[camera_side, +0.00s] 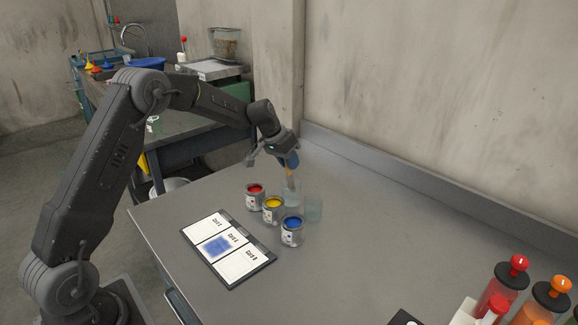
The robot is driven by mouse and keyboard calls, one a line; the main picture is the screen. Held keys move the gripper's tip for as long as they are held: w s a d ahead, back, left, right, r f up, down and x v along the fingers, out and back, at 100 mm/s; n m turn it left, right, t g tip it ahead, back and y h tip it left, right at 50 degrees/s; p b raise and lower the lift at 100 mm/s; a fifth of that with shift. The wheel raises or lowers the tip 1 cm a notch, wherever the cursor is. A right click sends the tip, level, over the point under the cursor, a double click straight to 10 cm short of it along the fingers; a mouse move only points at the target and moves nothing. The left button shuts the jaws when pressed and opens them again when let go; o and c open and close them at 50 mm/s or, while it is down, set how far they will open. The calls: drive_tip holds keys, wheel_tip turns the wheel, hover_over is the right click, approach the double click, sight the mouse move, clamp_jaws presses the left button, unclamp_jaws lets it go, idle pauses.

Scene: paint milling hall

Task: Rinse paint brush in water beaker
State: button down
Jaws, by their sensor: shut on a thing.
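My gripper (278,160) is at the back of the grey table and is shut on the paint brush (290,173). The brush points down, with a blue upper part and a tan lower part. A clear beaker (291,191) stands under the brush, behind the paint cans. The brush's lower end is at or inside this beaker; how deep it reaches is hard to tell.
Open cans of red (255,196), yellow (272,209) and blue paint (292,231) stand in front of the beakers. A card board (228,248) with a blue patch on its middle card lies nearer. Red and orange-capped containers (507,285) stand at front right. The table's right middle is clear.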

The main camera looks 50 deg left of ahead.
drive_tip(key=shift+r, duration=3)
drive_tip(key=shift+r, duration=1.5)
